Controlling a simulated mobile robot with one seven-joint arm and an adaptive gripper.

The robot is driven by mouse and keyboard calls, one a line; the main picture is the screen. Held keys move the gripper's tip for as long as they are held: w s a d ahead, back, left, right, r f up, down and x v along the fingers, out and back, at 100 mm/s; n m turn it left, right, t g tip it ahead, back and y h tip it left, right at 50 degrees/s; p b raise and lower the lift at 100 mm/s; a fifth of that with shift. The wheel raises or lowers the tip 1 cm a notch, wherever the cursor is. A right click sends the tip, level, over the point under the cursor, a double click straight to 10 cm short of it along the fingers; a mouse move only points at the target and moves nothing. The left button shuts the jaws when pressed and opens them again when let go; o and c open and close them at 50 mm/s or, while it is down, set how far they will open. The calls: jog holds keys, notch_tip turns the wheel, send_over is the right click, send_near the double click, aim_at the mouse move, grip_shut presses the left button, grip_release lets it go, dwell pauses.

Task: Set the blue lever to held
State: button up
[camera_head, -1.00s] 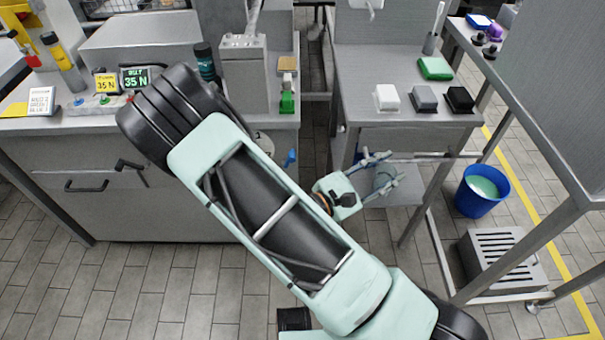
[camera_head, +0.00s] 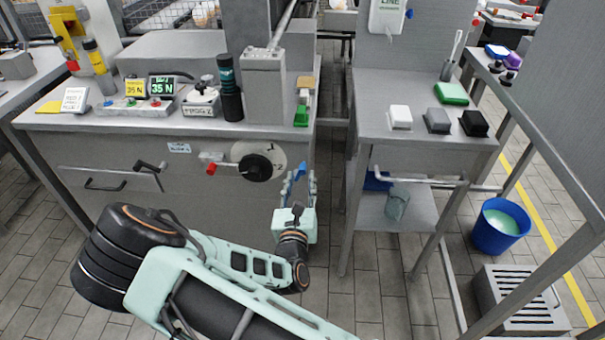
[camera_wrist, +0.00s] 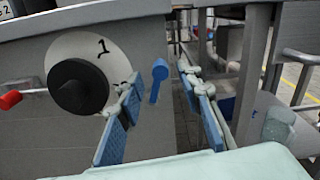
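The blue lever (camera_wrist: 158,80) is on the grey cabinet front, near its right edge. It hangs with its round end up and its narrow part down in the wrist view. In the head view the lever (camera_head: 301,171) is partly lost among my fingers. My gripper (camera_head: 299,184) is in front of it, with the fingers pointing at the cabinet. In the wrist view my gripper (camera_wrist: 166,92) is open, with one blue-padded finger on each side of the lever. The lever shows between them, apparently untouched, a little closer to the left finger.
A black knob (camera_head: 255,168) on a numbered white dial and a red-ended lever (camera_head: 211,168) sit left of my gripper. A steel side table (camera_head: 370,100) with a rail (camera_head: 420,181) stands to the right. A blue bucket (camera_head: 500,228) is on the floor.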

aim_at(302, 172)
jog(key=shift+w+d+b, duration=0.1)
jog(key=shift+w+b, duration=0.2)
jog(key=shift+w, duration=1.7)
jog(key=shift+c, duration=0.6)
